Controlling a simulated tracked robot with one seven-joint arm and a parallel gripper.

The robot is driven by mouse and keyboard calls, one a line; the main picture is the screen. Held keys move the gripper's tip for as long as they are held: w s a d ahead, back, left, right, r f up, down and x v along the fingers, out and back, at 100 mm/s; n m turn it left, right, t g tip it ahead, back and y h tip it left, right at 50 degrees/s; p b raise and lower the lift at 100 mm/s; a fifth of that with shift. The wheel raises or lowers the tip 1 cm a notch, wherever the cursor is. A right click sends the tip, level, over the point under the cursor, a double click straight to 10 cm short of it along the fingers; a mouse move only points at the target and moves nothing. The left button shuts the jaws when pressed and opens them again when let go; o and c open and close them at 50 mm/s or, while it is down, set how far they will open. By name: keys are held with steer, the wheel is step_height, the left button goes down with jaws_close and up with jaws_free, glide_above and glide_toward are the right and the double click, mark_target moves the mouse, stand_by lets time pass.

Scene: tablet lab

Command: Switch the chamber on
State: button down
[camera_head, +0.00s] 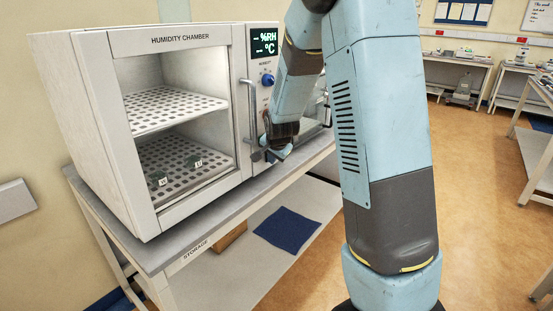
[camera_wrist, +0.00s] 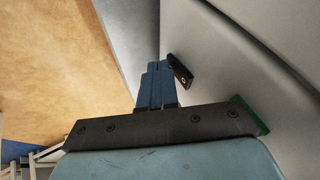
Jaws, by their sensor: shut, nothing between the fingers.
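The humidity chamber (camera_head: 183,40) stands on a bench at the left in the head view, its window facing me. Its display (camera_head: 264,42) is lit and shows dashes before %RH and °C. A blue knob (camera_head: 267,80) sits below the display. My gripper (camera_head: 270,155) is shut and empty at the lower part of the control panel. In the wrist view my blue fingers (camera_wrist: 157,72) are together beside a small black part (camera_wrist: 180,72) with a pale mark, which looks like a switch on the pale panel. I cannot tell whether they touch. My gripper hides the lower panel in the head view.
The vertical door handle (camera_head: 248,115) is just left of my gripper. A blue mat (camera_head: 287,229) lies on the bench's lower shelf. Open floor (camera_head: 470,200) lies to the right.

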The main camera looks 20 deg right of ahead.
steer(key=shift+a, duration=0.2)
steer(key=shift+d, duration=0.2)
steer(key=shift+r, duration=0.15)
steer(key=shift+r, duration=0.65)
steer(key=s+d+r, duration=0.3)
steer(key=s+r, duration=0.3)
steer(key=s, duration=0.4)
steer(key=shift+s, duration=0.2)
stand_by(0.6)
